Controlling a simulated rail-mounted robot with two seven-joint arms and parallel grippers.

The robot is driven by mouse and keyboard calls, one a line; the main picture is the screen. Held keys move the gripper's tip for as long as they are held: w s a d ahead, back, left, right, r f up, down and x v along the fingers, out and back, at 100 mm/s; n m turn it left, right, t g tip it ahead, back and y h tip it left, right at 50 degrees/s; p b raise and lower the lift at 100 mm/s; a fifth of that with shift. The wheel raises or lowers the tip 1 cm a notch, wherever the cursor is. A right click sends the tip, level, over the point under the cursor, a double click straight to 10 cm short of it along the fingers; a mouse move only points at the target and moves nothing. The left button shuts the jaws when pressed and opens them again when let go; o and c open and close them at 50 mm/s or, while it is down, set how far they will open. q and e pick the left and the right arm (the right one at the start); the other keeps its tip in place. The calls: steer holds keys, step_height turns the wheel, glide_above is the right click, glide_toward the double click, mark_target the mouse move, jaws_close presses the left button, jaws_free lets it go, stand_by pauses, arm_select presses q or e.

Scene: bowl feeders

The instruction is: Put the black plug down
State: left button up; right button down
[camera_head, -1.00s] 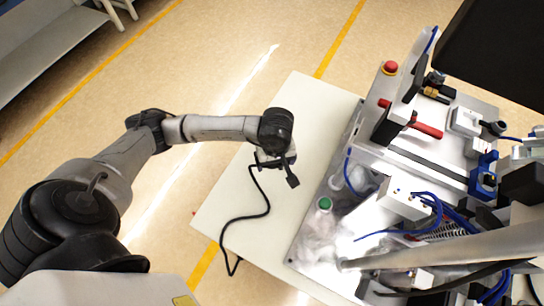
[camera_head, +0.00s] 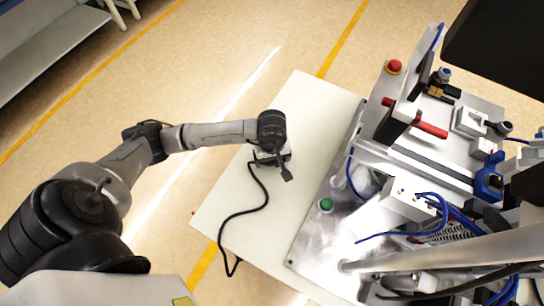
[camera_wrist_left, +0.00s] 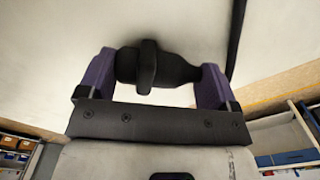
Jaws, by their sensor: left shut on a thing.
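My left gripper (camera_head: 272,158) is over the white table (camera_head: 228,195), to the left of the machine's metal base. In the left wrist view, its two purple fingers (camera_wrist_left: 154,80) are shut on the black plug (camera_wrist_left: 150,66), which lies crosswise between them. The white tabletop fills the view behind the plug. I cannot tell whether the plug touches it. The black cable (camera_head: 265,200) runs from beside the gripper down across the table to its front edge; part of it shows in the left wrist view (camera_wrist_left: 236,38). In the head view, the arm mostly hides the plug.
The machine base with a green button (camera_head: 326,205) stands close to the right of the gripper. A red button (camera_head: 394,67), a red-handled part (camera_head: 430,129) and blue tubes (camera_head: 435,205) are on it. The tabletop left of the base is clear apart from the cable.

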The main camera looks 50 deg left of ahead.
arm_select(q)
steer(key=shift+f, duration=0.15)
steer(key=o, duration=0.7)
steer(key=shift+c, duration=0.2)
steer(key=shift+o, duration=0.8)
steer(key=shift+r, duration=0.4)
step_height(320, 180, up, 10)
steer(key=p, duration=0.1)
steer(key=shift+r+p, duration=0.2)
steer(key=shift+p, duration=0.15)
steer(key=shift+r, duration=0.55)
steer(key=shift+c, duration=1)
steer(key=shift+r, duration=0.1)
steer(key=c, duration=0.3)
